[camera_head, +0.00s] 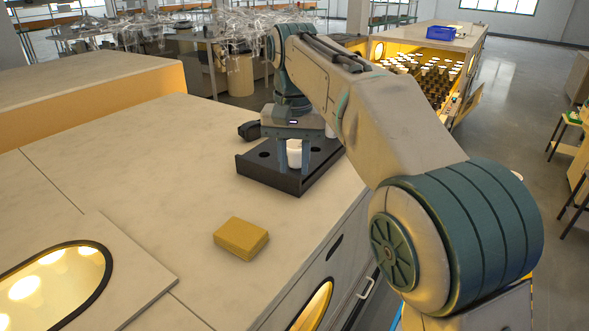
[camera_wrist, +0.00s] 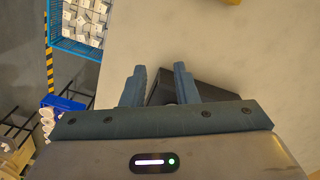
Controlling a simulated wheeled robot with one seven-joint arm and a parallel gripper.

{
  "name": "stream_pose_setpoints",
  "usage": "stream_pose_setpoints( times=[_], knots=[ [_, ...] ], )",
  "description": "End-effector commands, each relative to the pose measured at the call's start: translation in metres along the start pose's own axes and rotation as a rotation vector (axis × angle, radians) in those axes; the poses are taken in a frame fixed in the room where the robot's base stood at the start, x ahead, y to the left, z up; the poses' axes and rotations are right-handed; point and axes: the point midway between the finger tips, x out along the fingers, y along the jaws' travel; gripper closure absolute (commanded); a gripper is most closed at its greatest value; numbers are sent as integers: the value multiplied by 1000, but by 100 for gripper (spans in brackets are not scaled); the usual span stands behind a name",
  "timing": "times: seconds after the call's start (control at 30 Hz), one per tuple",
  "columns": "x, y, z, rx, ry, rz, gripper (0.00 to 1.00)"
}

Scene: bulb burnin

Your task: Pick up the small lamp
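The small lamp (camera_head: 294,153) is a white, rounded piece at the black tray (camera_head: 258,172), which has round holes in its top. My gripper (camera_head: 297,155) points down over the tray, with its blue fingers close around or beside the lamp; I cannot tell whether they touch it. In the wrist view the two fingers of my gripper (camera_wrist: 160,78) stand apart, with part of the dark tray (camera_wrist: 162,90) showing between them. The lamp does not show in the wrist view. A second white piece (camera_head: 330,130) is partly hidden behind my arm.
A yellow block (camera_head: 241,238) lies on the pale bench top (camera_head: 130,165) nearer the head camera. An oval lit window (camera_head: 50,285) is at lower left. In the wrist view a blue crate (camera_wrist: 80,30) of white pieces stands beyond the bench edge.

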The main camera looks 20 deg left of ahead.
Motion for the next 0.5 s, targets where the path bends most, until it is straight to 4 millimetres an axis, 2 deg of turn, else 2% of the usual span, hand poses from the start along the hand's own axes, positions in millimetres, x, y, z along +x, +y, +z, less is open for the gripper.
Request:
stream_pose_setpoints(
  times=[0.03,0.1,0.13,0.27,0.5],
  knots=[
    [-1,0,-3,-16,4,-3,58],
    [-3,0,-8,-65,16,-14,39],
    [-4,0,-12,-94,24,-19,36],
    [-10,0,-33,-269,77,-56,36],
    [-38,8,-72,-597,231,-127,36]
  ],
)
